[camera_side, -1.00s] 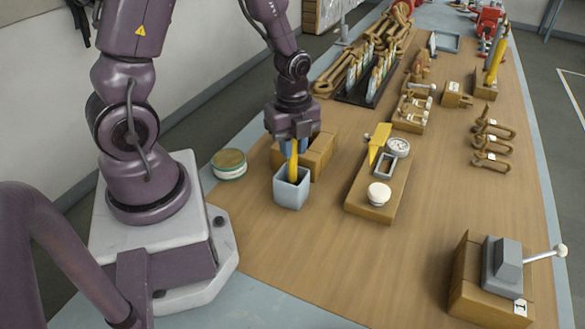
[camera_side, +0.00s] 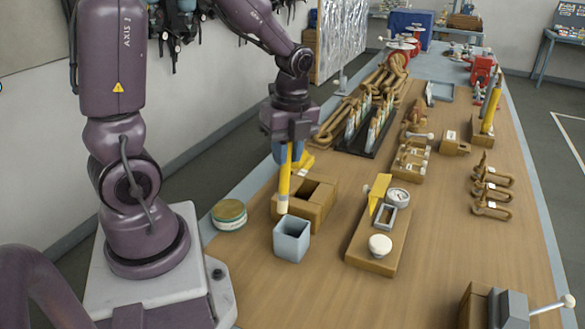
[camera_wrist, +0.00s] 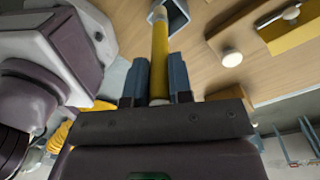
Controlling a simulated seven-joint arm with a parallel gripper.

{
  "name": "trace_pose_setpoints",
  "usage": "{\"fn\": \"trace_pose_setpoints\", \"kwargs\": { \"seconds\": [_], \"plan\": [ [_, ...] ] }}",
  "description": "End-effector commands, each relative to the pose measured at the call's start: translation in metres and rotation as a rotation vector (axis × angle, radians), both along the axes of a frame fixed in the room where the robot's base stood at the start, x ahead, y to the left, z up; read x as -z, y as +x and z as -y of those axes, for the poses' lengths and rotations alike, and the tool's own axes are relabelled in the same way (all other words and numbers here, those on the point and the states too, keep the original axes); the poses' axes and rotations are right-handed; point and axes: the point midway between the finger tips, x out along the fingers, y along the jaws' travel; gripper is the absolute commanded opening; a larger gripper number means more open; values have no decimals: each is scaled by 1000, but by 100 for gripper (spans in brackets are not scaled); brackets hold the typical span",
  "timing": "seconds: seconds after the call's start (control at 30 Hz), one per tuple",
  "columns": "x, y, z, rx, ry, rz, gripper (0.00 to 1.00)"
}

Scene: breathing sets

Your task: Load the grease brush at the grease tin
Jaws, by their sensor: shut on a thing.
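My gripper (camera_side: 287,153) is shut on the grease brush (camera_side: 284,183), a yellow stick with a pale lower end, hanging roughly upright. The brush's lower end is above the back edge of a grey square cup (camera_side: 291,241) and appears clear of it. In the wrist view the brush (camera_wrist: 160,60) runs out between the blue-grey fingers of my gripper (camera_wrist: 160,82), with the cup (camera_wrist: 180,18) just beyond its end. The grease tin (camera_side: 229,215), round with a tan top and pale green side, stands left of the cup. I cannot tell whether it is lidded.
A wooden box with a square opening (camera_side: 318,195) stands close behind the cup, with a yellow piece near it. A wooden board with a gauge and white knob (camera_side: 379,245) lies to the right. The bench's front middle is clear.

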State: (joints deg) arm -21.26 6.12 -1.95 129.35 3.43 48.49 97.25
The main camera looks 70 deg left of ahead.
Motion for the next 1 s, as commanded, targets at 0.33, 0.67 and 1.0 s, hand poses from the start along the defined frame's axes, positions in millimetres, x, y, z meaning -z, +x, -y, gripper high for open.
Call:
{"fn": "trace_pose_setpoints", "kwargs": {
  "seconds": [0.33,0.67,1.0],
  "plan": [
    [0,-57,-100,-27,31,-161,0],
    [4,-69,-109,61,62,-268,0],
    [39,-69,-109,59,62,-267,0]
  ]
}}
